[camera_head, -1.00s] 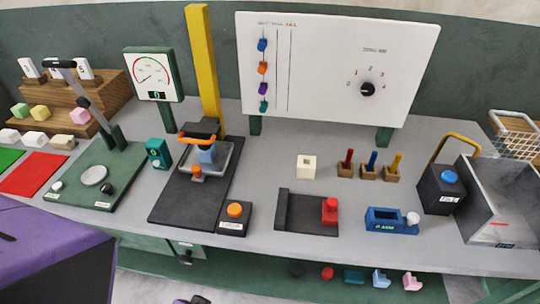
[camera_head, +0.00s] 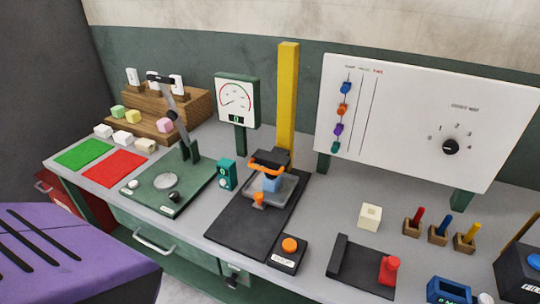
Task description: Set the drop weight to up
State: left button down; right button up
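The drop weight (camera_head: 272,158) is a dark block with an orange handle (camera_head: 266,167), at the low end of the tall yellow column (camera_head: 287,100). A light blue block (camera_head: 271,183) sits right below it in a grey tray (camera_head: 289,188), on the black base plate (camera_head: 238,228). I cannot tell whether the weight touches the blue block. Neither of my grippers is in view.
An orange button box (camera_head: 288,253) stands by the plate's front right, a teal box (camera_head: 227,174) to its left. A green lever press (camera_head: 165,192) stands further left. A white panel (camera_head: 410,120) stands behind at right. A purple surface (camera_head: 75,250) fills the lower left.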

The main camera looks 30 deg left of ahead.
aim_at(276, 161)
jog(key=u, duration=1.05)
